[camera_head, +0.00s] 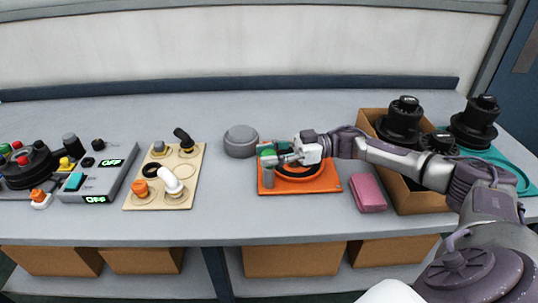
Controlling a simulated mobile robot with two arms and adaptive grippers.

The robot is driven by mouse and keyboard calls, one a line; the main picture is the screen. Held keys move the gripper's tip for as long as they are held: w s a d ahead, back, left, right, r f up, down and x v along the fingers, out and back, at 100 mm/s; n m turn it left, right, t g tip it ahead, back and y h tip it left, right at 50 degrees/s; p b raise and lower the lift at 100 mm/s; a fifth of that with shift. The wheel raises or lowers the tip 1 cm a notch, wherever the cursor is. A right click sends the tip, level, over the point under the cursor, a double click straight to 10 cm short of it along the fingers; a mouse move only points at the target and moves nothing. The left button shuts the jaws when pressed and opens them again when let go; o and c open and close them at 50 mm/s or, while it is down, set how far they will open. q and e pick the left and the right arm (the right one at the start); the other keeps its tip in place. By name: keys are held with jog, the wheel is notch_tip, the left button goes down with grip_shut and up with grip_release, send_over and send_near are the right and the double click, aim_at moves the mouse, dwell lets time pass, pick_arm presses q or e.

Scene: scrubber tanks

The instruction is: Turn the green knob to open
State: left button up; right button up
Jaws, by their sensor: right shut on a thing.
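An orange board (325,186) lies on the grey table near the middle. A green knob (267,151) shows at the board's back left, partly hidden by my right gripper. My right gripper (274,159) reaches in from the right over the board, and its fingers are shut at the green knob. A dark ring (318,172) lies on the board below the gripper. My left gripper is not in view.
A round grey lid-like object (240,141) stands just left of the board, and a pink block (367,192) to its right. A beige board with fittings (133,198) and a control box (108,170) are at left. A cardboard box (413,203) holds black parts at right.

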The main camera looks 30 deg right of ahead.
jog(key=shift+r, duration=0.1)
jog(key=o, duration=1.2)
jog(key=shift+c, duration=0.2)
jog(key=v, duration=0.7)
jog(key=shift+d, duration=0.25)
